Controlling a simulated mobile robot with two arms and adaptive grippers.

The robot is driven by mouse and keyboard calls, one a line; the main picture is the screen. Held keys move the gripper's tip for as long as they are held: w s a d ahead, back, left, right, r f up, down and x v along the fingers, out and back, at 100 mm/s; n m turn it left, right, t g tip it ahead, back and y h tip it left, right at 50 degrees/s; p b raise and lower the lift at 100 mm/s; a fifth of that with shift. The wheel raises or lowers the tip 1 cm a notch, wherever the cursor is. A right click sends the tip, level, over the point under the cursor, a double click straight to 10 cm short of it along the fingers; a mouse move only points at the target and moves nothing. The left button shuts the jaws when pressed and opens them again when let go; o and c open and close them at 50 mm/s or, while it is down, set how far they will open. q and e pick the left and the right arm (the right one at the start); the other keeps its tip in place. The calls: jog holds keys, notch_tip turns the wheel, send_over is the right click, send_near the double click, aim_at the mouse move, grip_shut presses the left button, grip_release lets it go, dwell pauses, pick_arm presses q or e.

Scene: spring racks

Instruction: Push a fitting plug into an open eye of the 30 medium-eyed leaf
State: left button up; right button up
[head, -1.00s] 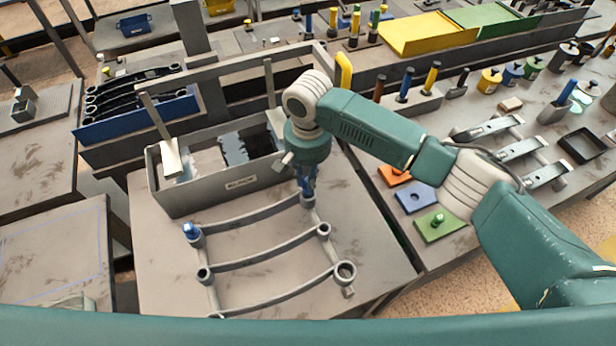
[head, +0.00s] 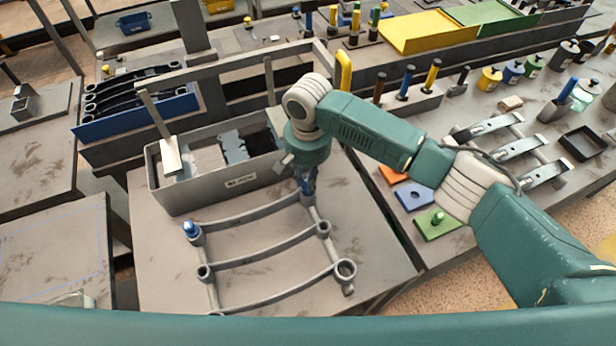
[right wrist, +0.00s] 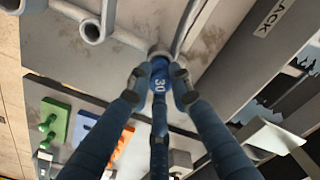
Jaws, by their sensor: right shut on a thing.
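Three curved grey leaves with ring eyes lie on a rack on the near table. The farthest leaf (head: 255,215) has a blue plug (head: 189,227) standing in its left eye. My right gripper (head: 308,188) is over this leaf's right eye (head: 309,202). In the right wrist view the right gripper (right wrist: 158,78) is shut on a blue plug marked 30 (right wrist: 158,86). The plug's far end is at the eye (right wrist: 158,53); how deep it sits is hidden. The middle leaf (head: 265,253) and nearest leaf (head: 285,293) have open eyes. My left gripper is out of view.
A grey bin (head: 215,190) stands just behind the leaves. On the right table are orange, blue (head: 414,197) and green (head: 436,223) plates, more leaves (head: 515,150) and a dark tray (head: 583,145). Table space right of the leaves is clear.

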jog(key=shift+f, duration=0.85)
jog(key=o, duration=1.5)
jog(key=shift+o, duration=0.2)
jog(key=shift+r+p, duration=0.4)
jog(key=shift+r, duration=3.1)
